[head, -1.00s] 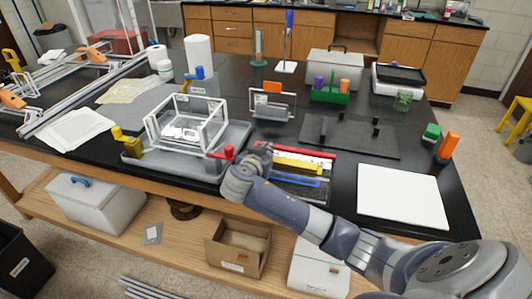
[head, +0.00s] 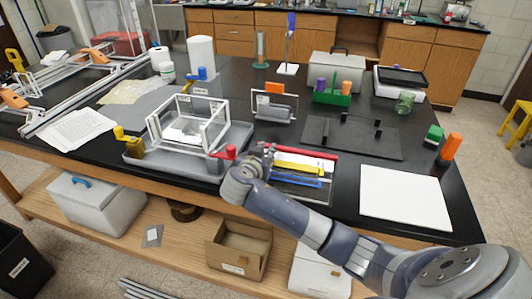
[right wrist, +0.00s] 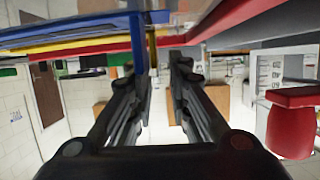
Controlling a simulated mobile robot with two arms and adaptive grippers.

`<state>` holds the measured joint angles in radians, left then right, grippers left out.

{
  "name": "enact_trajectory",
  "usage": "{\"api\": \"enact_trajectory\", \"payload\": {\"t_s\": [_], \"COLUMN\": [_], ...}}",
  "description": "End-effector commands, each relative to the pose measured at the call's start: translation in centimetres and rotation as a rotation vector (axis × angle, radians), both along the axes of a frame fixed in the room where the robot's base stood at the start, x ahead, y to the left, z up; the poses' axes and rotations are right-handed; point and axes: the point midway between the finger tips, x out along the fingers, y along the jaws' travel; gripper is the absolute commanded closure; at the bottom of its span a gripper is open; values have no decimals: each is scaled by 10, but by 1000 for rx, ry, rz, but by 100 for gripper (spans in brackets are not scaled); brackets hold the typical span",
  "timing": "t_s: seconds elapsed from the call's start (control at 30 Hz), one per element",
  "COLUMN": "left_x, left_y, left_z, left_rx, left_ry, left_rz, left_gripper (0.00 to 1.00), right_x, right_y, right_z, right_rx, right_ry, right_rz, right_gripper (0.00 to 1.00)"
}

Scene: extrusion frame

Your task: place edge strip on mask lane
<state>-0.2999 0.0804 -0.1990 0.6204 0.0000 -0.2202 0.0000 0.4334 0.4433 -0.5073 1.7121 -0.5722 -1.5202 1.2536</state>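Red (head: 312,154), yellow (head: 299,168) and blue (head: 296,180) strips lie side by side on a rack at the table's front edge. Which one is the edge strip is not clear, and I cannot identify the mask lane. My right gripper (head: 266,152) is low at the strips' left ends. In the right wrist view its two fingers (right wrist: 160,65) stand apart with a gap and nothing clearly held between them. The red strip (right wrist: 85,48) passes close to the fingertips there, with blue (right wrist: 70,27) and yellow above. My left gripper is out of view.
A white open frame (head: 187,124) stands in a grey tray (head: 240,136), with a red-topped clamp (head: 228,152) close left of my gripper. A dark plate (head: 350,138) and a white board (head: 404,196) lie to the right. A small framed stand (head: 275,104) is behind.

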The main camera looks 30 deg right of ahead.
Motion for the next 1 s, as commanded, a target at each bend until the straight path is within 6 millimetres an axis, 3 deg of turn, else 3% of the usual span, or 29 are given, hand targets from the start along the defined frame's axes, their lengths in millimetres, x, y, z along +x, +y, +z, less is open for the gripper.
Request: {"api": "enact_trajectory", "payload": {"t_s": [0.03, 0.5, 0.77, 1.0], "left_x": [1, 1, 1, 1], "left_y": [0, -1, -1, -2], "left_z": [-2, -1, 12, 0], "left_rx": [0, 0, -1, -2], "left_ry": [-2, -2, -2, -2], "left_rz": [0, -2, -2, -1], "left_gripper": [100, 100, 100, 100], "right_x": [-9, -9, -10, -40], "right_y": [2, 1, 3, 42], "right_z": [-28, -26, -9, 10], "right_rx": [16, 15, 14, 18], "right_ry": [57, 55, 53, 43], "right_rz": [-6, -8, -6, -1], "right_gripper": [75, 75, 75, 75]}}
